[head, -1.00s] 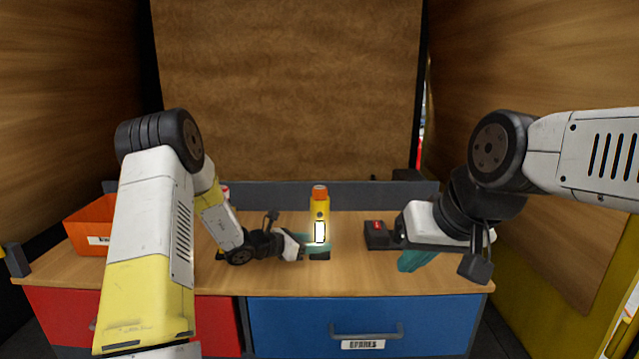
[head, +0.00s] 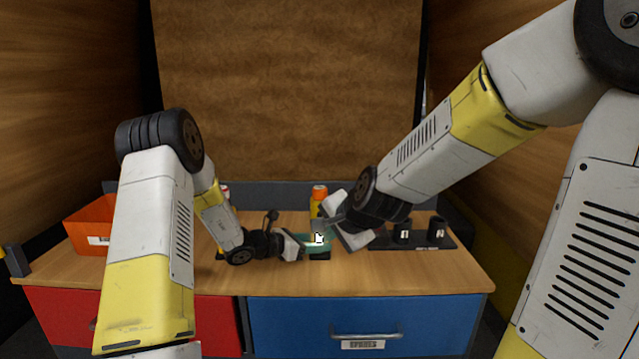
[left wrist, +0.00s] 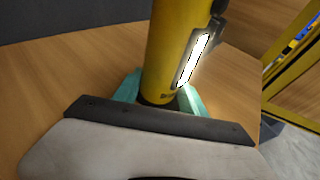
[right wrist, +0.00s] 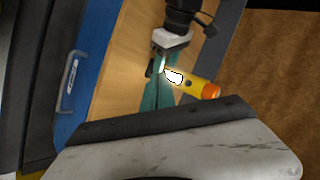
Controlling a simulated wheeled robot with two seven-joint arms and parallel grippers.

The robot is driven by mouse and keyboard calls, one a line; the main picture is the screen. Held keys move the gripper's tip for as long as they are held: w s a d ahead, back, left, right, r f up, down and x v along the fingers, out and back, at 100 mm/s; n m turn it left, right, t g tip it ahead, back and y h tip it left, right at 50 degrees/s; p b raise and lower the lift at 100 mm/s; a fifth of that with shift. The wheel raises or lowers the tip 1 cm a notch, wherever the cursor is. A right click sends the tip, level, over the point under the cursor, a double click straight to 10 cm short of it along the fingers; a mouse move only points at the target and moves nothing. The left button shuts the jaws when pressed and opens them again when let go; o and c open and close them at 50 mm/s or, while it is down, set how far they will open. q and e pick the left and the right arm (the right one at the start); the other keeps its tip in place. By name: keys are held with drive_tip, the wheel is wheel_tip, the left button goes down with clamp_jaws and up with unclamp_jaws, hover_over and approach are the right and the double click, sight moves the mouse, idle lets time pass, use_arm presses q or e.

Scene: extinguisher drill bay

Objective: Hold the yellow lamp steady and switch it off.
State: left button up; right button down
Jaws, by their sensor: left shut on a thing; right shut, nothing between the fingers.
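The yellow lamp (head: 317,209) with an orange cap stands upright on the workbench. Its white panel glows in the left wrist view (left wrist: 193,60). My left gripper (head: 316,245) is shut on the lamp's lower body, with teal fingers on both sides of the base in the left wrist view. My right gripper (head: 323,229) is shut and empty, close in front of the lamp's panel and covering part of it in the head view. In the right wrist view its fingers point towards the lamp (right wrist: 203,88); I cannot tell whether they touch it.
An orange bin (head: 88,222) stands at the left end of the bench. A black tray (head: 448,243) with numbered holders is at the right, partly behind my right arm. The front middle of the bench top (head: 270,279) is clear. A blue drawer (head: 290,325) is below.

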sight(320, 215)
use_arm(q)
drive_tip(key=shift+s+a+f, duration=0.1)
drive_tip(key=shift+a+f, duration=0.05)
drive_tip(key=shift+f, duration=0.15)
use_arm(e)
drive_tip(key=w+a+f+m, duration=0.1)
drive_tip(key=w+f, duration=0.1)
drive_tip(key=w, duration=0.9)
drive_tip(key=shift+a+m, duration=0.15)
drive_tip(key=shift+m, duration=0.25)
idle(1.4)
drive_tip(key=shift+w, duration=0.45)
drive_tip(key=shift+s, duration=0.5)
